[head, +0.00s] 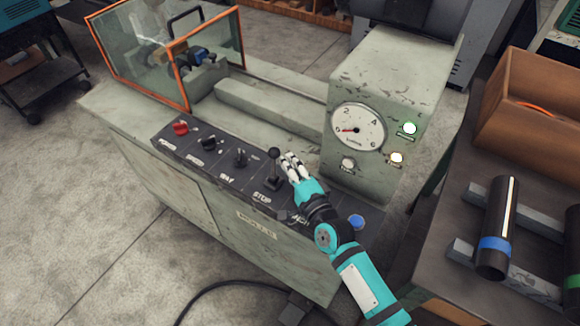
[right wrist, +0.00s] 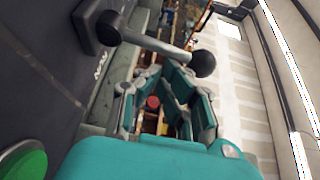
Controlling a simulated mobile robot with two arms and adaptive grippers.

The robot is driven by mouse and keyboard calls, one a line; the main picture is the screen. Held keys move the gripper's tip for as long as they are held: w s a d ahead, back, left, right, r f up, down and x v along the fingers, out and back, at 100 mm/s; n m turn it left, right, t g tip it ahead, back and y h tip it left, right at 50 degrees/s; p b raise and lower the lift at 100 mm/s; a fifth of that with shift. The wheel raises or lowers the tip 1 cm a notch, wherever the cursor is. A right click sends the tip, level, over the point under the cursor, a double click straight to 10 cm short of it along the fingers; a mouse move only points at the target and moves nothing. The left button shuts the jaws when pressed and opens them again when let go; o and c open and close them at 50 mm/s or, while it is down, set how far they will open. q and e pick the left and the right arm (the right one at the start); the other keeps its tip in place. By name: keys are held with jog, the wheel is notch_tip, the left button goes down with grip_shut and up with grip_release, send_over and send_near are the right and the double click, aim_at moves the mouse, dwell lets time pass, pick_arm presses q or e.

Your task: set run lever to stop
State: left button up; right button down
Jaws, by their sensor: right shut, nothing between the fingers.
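My right gripper (head: 289,158) is shut and empty, just right of the knob. In the right wrist view, the lever's ball knob (right wrist: 203,63) and shaft cross beyond the fingertips (right wrist: 166,76). I cannot tell whether they touch. My left gripper is not in view.
Left along the panel (head: 218,167) are a red knob (head: 180,127) and other dark controls. A blue button (head: 357,221) lies right of my arm. The gauge housing (head: 383,80) rises behind. A side bench holds pipes (head: 497,222) and a wooden box (head: 535,110).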

aim_at(275, 163)
jog(key=s+n+b, duration=0.1)
jog(key=b, duration=0.1)
jog(key=a+n+t+y+b, duration=0.1)
jog(key=n, duration=0.1)
jog(key=shift+s+a+n+t+b, duration=0.1)
jog(key=shift+s+n+t+b, duration=0.2)
jog(key=shift+s+b, duration=0.1)
jog(key=shift+s+a+r+n+y+b, duration=0.2)
jog(key=shift+s+n+y+b, duration=0.15)
jog(key=shift+n+y+b, duration=0.5)
jog(key=shift+t+h, duration=0.25)
jog(key=shift+t, duration=0.05)
jog(key=shift+s+d+f, duration=0.15)
jog(key=shift+s+f, duration=0.05)
jog(key=shift+s, duration=0.15)
jog(key=v, duration=1.1)
jog(key=shift+s+d+r, duration=0.1)
